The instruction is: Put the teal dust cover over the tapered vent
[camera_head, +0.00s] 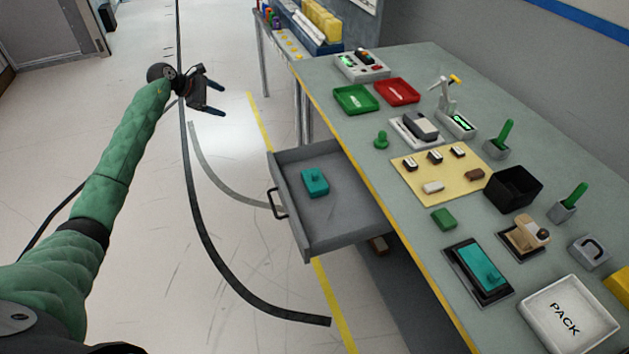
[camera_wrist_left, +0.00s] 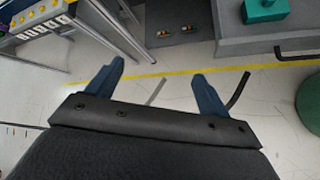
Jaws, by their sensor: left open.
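A teal block with a raised knob (camera_head: 315,182), which looks like the dust cover, lies in the open grey drawer. It also shows at the top of the left wrist view (camera_wrist_left: 264,11). A second teal piece (camera_head: 480,266) sits in a dark frame on the table's near part. A grey block on a white base (camera_head: 420,125) may be the tapered vent; I cannot tell for sure. My left gripper (camera_head: 220,100) is open and empty, above the floor to the left of and beyond the drawer. Its spread fingers show in the left wrist view (camera_wrist_left: 158,72). My right gripper is not in view.
The drawer (camera_head: 345,215) sticks out from the table's left side. Green (camera_head: 356,99) and red (camera_head: 397,91) trays, a yellow mat (camera_head: 412,188), a black bin (camera_head: 513,188) and a white PACK tray (camera_head: 568,318) crowd the table.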

